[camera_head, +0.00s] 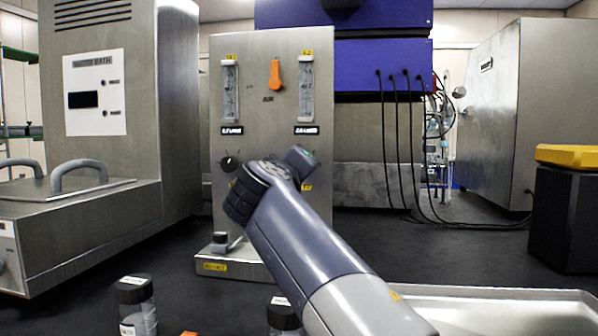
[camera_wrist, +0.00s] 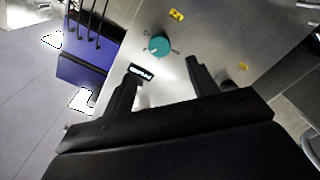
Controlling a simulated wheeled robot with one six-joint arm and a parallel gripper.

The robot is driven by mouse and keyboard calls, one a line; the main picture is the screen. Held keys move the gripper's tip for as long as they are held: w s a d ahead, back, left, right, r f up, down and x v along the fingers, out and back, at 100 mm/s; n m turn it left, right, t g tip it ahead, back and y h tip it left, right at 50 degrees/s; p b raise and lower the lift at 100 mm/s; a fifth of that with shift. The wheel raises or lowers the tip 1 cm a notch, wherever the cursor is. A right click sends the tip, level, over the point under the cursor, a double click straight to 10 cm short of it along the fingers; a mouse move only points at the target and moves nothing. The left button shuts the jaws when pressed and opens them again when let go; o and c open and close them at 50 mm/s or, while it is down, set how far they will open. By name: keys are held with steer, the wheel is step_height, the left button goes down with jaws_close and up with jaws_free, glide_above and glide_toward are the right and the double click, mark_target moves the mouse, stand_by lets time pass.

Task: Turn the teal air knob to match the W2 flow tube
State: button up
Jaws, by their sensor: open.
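The teal air knob (camera_wrist: 159,45) shows in the wrist view, on a steel panel, with a small pale mark on its face. My gripper (camera_wrist: 162,70) is open, its two black fingers pointing toward the panel. The knob lies just beyond the fingertips, roughly between them in the picture; I see no contact. In the head view, the right flow tube (camera_head: 306,92), under a small yellow tag, seems to be W2; its float level is too small to read. A black display (camera_head: 306,130) sits below it.
The same panel (camera_head: 268,135) carries a left flow tube (camera_head: 230,92), an orange lever (camera_head: 275,75) and a black knob (camera_head: 230,163). Capped bottles (camera_head: 137,305) and a metal tray (camera_head: 500,293) stand in front. Black cables (camera_head: 395,140) hang to the right.

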steer(key=shift+s+a, duration=0.25)
steer(key=shift+s, duration=0.95)
steer(key=w+d, duration=0.2)
steer(key=w, duration=0.8)
steer(key=shift+w+p, duration=0.35)
steer(key=shift+s, duration=0.1)
